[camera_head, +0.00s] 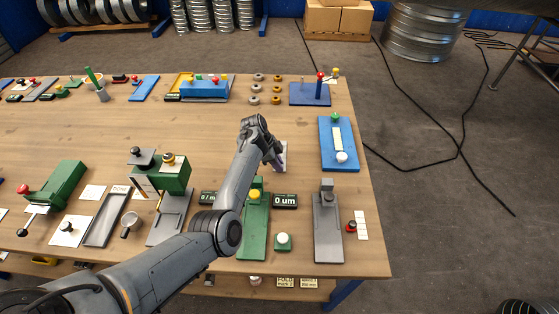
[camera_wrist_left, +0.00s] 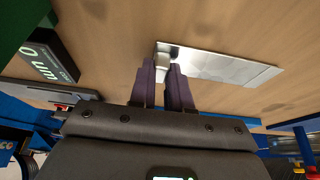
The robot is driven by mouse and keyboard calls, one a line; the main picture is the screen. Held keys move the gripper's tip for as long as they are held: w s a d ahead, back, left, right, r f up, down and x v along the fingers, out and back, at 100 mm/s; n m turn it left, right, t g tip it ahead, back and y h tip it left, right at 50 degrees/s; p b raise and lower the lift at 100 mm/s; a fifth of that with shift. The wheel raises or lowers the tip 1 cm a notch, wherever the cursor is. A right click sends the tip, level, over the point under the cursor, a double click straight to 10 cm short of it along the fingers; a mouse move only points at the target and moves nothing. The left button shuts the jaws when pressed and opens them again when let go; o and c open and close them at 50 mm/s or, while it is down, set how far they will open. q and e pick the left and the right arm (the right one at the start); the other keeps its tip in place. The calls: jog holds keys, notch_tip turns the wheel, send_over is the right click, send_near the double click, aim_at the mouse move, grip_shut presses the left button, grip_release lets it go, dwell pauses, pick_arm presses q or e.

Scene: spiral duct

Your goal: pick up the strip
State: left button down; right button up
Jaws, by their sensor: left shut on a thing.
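The strip is a flat, shiny silver piece of metal (camera_wrist_left: 225,68) in the left wrist view, reaching from the fingertips out to the right over the wooden table. In the head view only a small pale part of it (camera_head: 283,158) shows beside the gripper. My left gripper (camera_head: 275,158) is over the middle right of the table. In the left wrist view its two dark purple fingers (camera_wrist_left: 163,66) are shut on the near end of the strip. I cannot tell whether the strip touches the table. My right gripper is in neither view.
The wooden table (camera_head: 200,130) has clear room behind the gripper. Close in front are a green fixture (camera_head: 254,225), a black display (camera_head: 285,200) and a grey fixture (camera_head: 327,230). A blue plate (camera_head: 326,160) with a pale strip lies to the right. A green block (camera_head: 172,178) stands left.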

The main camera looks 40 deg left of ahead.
pick_arm(q)
jog(key=shift+r, duration=0.5)
jog(key=r, duration=0.2)
jog(key=d+r, duration=0.1)
jog(key=shift+w+r+p, duration=0.15)
jog(key=shift+r+p, duration=0.25)
jog(key=w+d+r+p, duration=0.3)
jog(key=d+r+p, duration=0.5)
jog(key=r, duration=0.5)
jog(key=shift+d+r, duration=0.15)
jog(key=shift+d, duration=0.95)
